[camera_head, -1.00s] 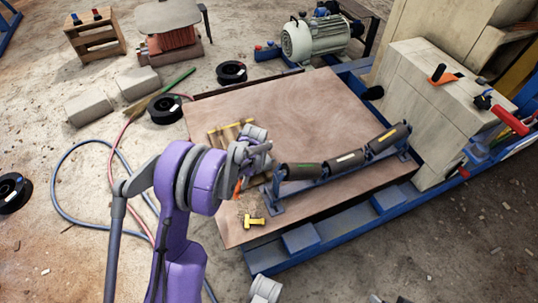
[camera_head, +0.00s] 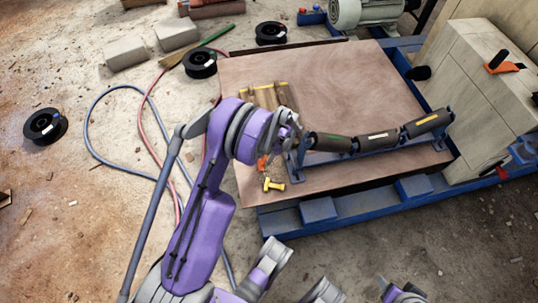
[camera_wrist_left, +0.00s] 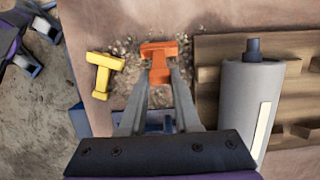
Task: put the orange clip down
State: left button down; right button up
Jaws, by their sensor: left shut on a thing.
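The orange clip (camera_wrist_left: 158,50) sits between the fingertips of my left gripper (camera_wrist_left: 160,72) in the left wrist view; the fingers are shut on it. In the head view the orange clip (camera_head: 262,162) shows small below my left gripper (camera_head: 270,148), near the front left part of the brown board (camera_head: 335,80). I cannot tell whether it touches the board. Beneath it in the wrist view is a speckled patch of debris. A yellow clip (camera_wrist_left: 105,73) lies beside it; it also shows in the head view (camera_head: 273,184).
A slatted wooden piece (camera_head: 262,97) lies behind my gripper. A row of dark rollers (camera_head: 378,137) on a blue frame stands close on its right. Bare board extends behind the rollers. A blue hose (camera_head: 90,125) and black spools (camera_head: 200,62) lie on the floor.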

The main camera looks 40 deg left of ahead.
pick_arm(q)
jog(key=c, duration=0.6)
grip_release()
jog(key=shift+r, duration=0.1)
jog(key=p+v, duration=0.3)
jog(key=v, duration=0.9)
jog(key=s+d+r+n+t, duration=0.3)
jog(key=s+d+r, duration=0.5)
jog(key=r, duration=0.4)
jog(key=s+d+n+t, duration=0.1)
jog(key=s+d, duration=0.1)
jog(key=s, duration=0.3)
jog(key=s+d+r+n+t+h, duration=0.1)
jog(key=s+d+n, duration=0.1)
jog(key=s, duration=0.3)
jog(key=s+d+r+n+t, duration=0.1)
jog(key=s+d, duration=0.2)
jog(key=s, duration=0.2)
jog(key=shift+r+n+t+h, duration=0.15)
jog(key=shift+n+t+h, duration=0.15)
jog(key=shift+n+h, duration=0.1)
